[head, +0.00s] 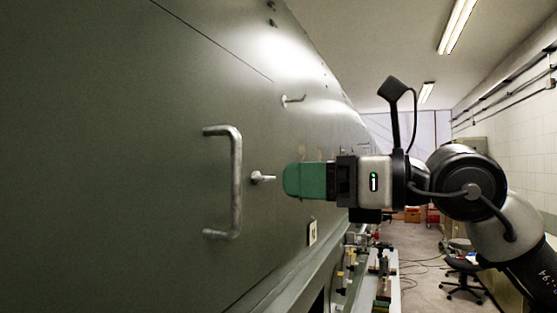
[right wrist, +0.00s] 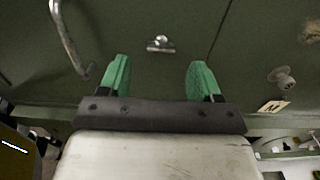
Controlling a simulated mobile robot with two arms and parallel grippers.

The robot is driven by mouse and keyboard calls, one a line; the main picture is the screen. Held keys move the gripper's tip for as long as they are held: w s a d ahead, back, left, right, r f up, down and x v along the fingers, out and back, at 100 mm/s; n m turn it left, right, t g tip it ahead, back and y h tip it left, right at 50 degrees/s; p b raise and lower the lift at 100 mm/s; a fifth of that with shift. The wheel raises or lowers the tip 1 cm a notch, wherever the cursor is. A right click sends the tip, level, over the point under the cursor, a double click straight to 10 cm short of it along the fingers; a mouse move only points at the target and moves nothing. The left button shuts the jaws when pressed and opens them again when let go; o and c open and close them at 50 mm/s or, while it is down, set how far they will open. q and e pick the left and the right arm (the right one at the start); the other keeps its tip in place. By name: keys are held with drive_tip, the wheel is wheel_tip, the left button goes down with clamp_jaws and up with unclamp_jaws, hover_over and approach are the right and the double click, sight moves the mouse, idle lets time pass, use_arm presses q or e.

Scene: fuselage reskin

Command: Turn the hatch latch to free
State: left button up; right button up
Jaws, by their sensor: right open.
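The hatch latch, a small metal piece (head: 262,177), sticks out from the green-grey panel (head: 110,130) just right of the bar handle (head: 237,185) in the head view. In the right wrist view the latch (right wrist: 160,43) shows beyond the fingertips, about midway between them. My right gripper (head: 287,180) has green fingers and points at the latch from the right, with a small gap. The right wrist view shows its two fingers (right wrist: 160,70) apart with nothing between them. My left gripper is not in view.
Another small metal fitting (head: 292,99) sits higher on the panel. A pale tag marked M (right wrist: 273,106) lies beside a round knob (right wrist: 284,78). Low at right stand a cluttered bench (head: 383,285) and an office chair (head: 463,275); the aisle floor between is partly clear.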

sight(271, 179)
drive_tip(key=p+x, duration=0.1)
drive_tip(key=x, duration=0.3)
drive_tip(key=shift+w+a, duration=0.15)
drive_tip(key=shift+w, duration=0.05)
drive_tip(key=shift+a+p, duration=0.15)
drive_tip(key=shift+p, duration=0.15)
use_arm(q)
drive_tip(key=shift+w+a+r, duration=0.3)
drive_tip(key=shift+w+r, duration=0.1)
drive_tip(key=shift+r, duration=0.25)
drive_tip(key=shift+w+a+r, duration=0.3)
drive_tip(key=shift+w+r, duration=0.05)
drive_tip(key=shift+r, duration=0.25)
use_arm(e)
drive_tip(key=shift+c, duration=0.5)
